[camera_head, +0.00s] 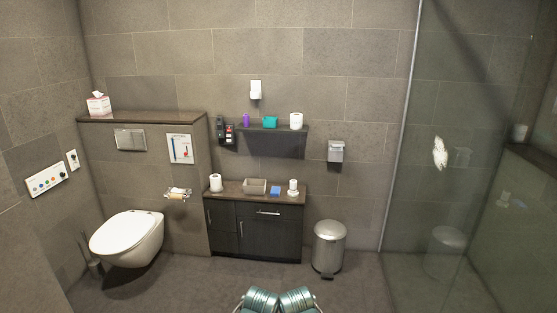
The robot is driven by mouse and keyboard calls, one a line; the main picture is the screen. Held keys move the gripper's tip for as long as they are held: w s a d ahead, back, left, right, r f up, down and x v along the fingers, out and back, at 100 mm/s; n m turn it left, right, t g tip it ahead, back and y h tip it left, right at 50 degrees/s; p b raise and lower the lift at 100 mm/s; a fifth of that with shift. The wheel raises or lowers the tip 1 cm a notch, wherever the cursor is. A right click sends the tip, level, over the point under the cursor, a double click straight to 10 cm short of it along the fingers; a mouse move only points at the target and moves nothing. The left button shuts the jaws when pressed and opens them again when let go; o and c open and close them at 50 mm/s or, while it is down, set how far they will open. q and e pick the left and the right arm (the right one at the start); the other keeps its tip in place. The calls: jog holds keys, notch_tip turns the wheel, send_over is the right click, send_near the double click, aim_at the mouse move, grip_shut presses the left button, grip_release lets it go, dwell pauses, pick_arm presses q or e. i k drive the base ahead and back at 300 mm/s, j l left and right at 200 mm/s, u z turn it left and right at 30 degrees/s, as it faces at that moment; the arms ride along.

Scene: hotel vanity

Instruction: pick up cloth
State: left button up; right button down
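A small blue item (275,190), which looks like a folded cloth, lies on the top of the dark cabinet (232,190) against the back wall. It is right of a grey open box (255,186) and left of a small stack of white items (293,187). It is too small to be sure of its material. At the bottom edge, two teal cylindrical parts of my own arms show, well in front of the cabinet. Neither gripper's fingertips can be made out.
A white roll (215,182) stands at the cabinet's left end. Above is a shelf (285,128) with a teal item (270,122). A toilet (127,238) is left, a metal bin (328,247) right, then a glass panel (405,120). The floor before the cabinet is clear.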

aim_at(275, 190)
jog(key=i+z, duration=0.2)
jog(key=i, duration=3.55)
